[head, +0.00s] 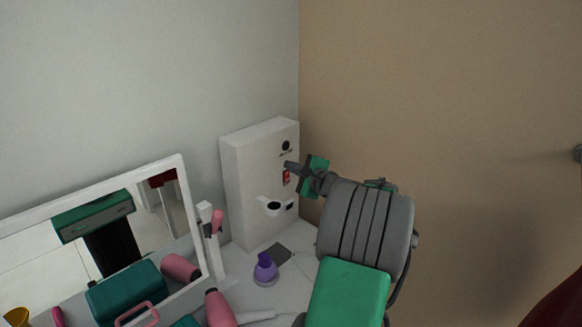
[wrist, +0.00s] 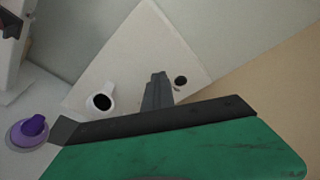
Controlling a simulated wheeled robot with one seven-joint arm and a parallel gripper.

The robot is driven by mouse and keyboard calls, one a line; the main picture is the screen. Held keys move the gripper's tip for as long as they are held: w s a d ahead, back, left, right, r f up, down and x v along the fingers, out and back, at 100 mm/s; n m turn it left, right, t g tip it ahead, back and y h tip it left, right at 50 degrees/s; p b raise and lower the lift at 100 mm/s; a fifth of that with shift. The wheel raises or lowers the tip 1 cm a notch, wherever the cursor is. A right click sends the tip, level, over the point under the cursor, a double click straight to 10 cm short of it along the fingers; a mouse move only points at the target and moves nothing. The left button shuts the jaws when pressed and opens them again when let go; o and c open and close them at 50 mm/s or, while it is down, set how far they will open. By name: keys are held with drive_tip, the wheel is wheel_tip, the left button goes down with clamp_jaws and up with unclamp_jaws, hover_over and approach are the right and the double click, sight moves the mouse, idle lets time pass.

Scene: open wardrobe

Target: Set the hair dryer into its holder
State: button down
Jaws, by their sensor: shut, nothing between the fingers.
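A white upright box (head: 245,185) stands in the corner, with a ring-shaped holder (head: 274,206) low on its front. The ring also shows in the wrist view (wrist: 101,102), and it looks empty. A pink rounded body, which looks like the hair dryer (head: 219,308), lies on the white tabletop at the bottom, partly cut off by the frame edge. My gripper (head: 289,165) is in front of the box, above and right of the ring, away from the dryer. Its fingers are together and empty, and they show in the wrist view (wrist: 157,86).
A white-framed mirror (head: 183,175) stands at left and reflects several items. The tan wall (head: 450,120) is bare at right.

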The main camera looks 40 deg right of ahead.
drive_tip(key=w+d+m+g+h+p, duration=0.1)
drive_tip(key=w+d+p, duration=0.4)
drive_tip(key=d, duration=0.8)
drive_tip(key=shift+w+d+m+h, duration=0.4)
drive_tip(key=shift+w+m+h, duration=0.3)
drive_tip(key=shift+w+m, duration=0.55)
idle(2.1)
drive_tip(key=shift+s, duration=0.2)
drive_tip(key=c, duration=2.2)
unclamp_jaws()
drive_tip(key=shift+m, duration=0.25)
drive_tip(key=c, duration=1.7)
unclamp_jaws()
drive_tip(key=b+v, duration=0.2)
drive_tip(key=v, duration=0.5)
drive_tip(key=shift+s+b, duration=0.3)
drive_tip(key=shift+s, duration=0.1)
